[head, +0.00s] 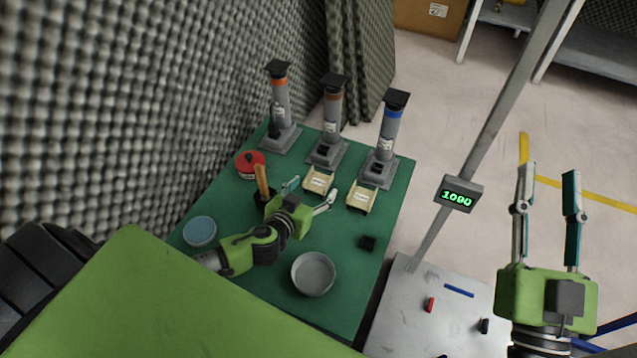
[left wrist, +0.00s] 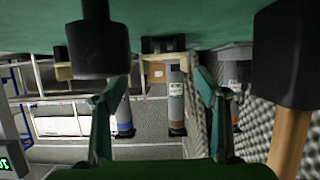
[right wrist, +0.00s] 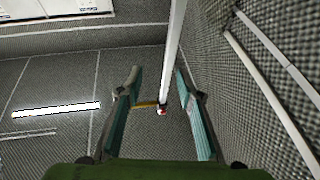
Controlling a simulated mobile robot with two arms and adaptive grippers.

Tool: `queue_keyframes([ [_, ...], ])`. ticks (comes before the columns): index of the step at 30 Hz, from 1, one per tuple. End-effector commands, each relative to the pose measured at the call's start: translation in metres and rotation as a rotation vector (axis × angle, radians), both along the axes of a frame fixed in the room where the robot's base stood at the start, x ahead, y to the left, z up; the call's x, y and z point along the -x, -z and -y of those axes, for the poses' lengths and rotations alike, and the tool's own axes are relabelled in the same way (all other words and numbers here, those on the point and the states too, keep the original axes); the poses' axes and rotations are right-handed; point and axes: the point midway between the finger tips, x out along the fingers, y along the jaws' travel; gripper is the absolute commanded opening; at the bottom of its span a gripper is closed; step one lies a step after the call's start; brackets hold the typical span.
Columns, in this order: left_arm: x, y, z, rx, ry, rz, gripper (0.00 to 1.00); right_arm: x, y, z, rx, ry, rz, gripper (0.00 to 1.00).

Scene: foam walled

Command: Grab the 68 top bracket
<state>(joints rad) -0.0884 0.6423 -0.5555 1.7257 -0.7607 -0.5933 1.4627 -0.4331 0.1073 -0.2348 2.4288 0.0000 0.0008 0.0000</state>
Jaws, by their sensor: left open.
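No part is readable as the 68 top bracket; labels are too small. Three grey dispensers stand at the back of the green table: red-banded (head: 281,100), brown-banded (head: 333,115) and blue-banded (head: 387,135). Cream trays (head: 319,181) (head: 361,197) sit before the latter two. My left gripper (head: 311,190) is open and empty over the table, in front of these trays. Between its fingers the left wrist view shows a grey dispenser (left wrist: 176,95), upside down. My right gripper (head: 549,172) is open and empty, off to the right above the floor.
A wooden-handled hammer (head: 262,182) stands beside my left gripper. A red round container (head: 250,164), a blue dish (head: 200,232), a grey bowl (head: 313,275) and a black block (head: 368,243) are on the table. A post with a 1090 display (head: 460,193) stands right. Foam walls the left.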

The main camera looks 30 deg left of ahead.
Motion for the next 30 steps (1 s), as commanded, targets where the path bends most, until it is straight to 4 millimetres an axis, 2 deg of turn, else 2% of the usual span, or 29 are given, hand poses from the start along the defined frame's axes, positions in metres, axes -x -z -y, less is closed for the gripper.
queue_keyframes([
  [8, -0.013, 0.004, -0.003, -0.002, 0.001, 0.002, 0.67, 0.008, -0.015, 0.0, -0.023, -0.005, 0.081, 0.34],
  [19, -0.049, 0.016, -0.01, 0.0, 0.001, 0.002, 0.67, 0.045, -0.062, 0.004, -0.103, -0.02, 0.359, 0.34],
  [24, -0.055, 0.018, -0.01, -0.001, 0.001, 0.001, 0.67, 0.054, -0.071, 0.005, -0.119, -0.023, 0.41, 0.34],
  [30, -0.055, 0.018, -0.01, 0.0, 0.001, 0.001, 0.67, 0.055, -0.072, 0.006, -0.121, -0.023, 0.414, 0.34],
])
